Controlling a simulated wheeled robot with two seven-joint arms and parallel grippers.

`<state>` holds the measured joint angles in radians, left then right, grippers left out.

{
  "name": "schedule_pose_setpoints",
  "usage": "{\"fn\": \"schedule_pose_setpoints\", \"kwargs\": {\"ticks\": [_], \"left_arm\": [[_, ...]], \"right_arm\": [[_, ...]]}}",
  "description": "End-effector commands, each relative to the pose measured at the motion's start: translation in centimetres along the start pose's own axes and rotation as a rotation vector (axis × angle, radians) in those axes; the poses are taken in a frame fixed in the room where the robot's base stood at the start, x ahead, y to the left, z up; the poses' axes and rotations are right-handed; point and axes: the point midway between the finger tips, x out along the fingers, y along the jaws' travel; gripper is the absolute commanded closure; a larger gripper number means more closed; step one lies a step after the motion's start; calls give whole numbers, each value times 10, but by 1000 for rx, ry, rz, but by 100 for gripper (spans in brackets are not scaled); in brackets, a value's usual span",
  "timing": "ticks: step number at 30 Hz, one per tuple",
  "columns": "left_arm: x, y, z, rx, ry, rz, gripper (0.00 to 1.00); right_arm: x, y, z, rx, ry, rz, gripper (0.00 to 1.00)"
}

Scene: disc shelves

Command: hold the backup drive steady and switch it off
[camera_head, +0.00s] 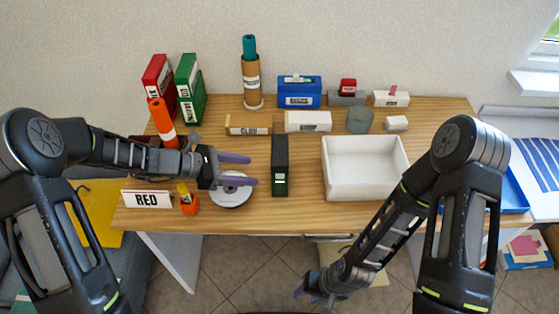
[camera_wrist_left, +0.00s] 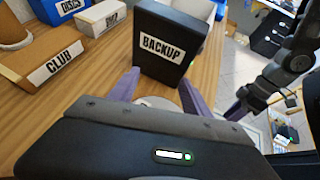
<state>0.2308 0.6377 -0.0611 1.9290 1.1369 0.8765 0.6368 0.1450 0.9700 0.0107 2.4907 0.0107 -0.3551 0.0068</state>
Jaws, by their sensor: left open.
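The backup drive (camera_head: 280,165) is an upright black box near the middle of the desk, with a small green mark low on its front. In the left wrist view the drive (camera_wrist_left: 165,45) shows a white BACKUP label. My left gripper (camera_head: 250,170) is open and empty, its purple fingers pointing at the drive's left side with a small gap. In the left wrist view my fingers (camera_wrist_left: 158,78) stand apart just short of the drive. My right gripper (camera_head: 308,291) hangs low in front of the desk, away from the drive; its finger gap is unclear. I cannot make out a switch.
A white disc stack (camera_head: 232,195) lies below my left fingers. A white open bin (camera_head: 365,190) stands right of the drive. The CLUB box (camera_head: 247,125) and a white box (camera_head: 308,121) stand behind. A RED sign (camera_head: 147,199) and an orange bottle (camera_head: 188,203) are at the left.

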Motion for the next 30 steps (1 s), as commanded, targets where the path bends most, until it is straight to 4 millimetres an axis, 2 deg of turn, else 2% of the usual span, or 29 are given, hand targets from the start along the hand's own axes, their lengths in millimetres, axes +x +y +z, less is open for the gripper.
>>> {"fn": "schedule_pose_setpoints", "kwargs": {"ticks": [7, 11, 30], "left_arm": [[3, 0, -1, 1, 0, -1, 44], [11, 0, -1, 1, -1, -1, 44], [93, 0, -3, 1, 1, -1, 44]], "right_arm": [[2, 0, 0, 0, 0, 0, 64], [5, 2, -1, -1, 2, -1, 64], [42, 12, -6, -10, 13, -15, 64]]}}
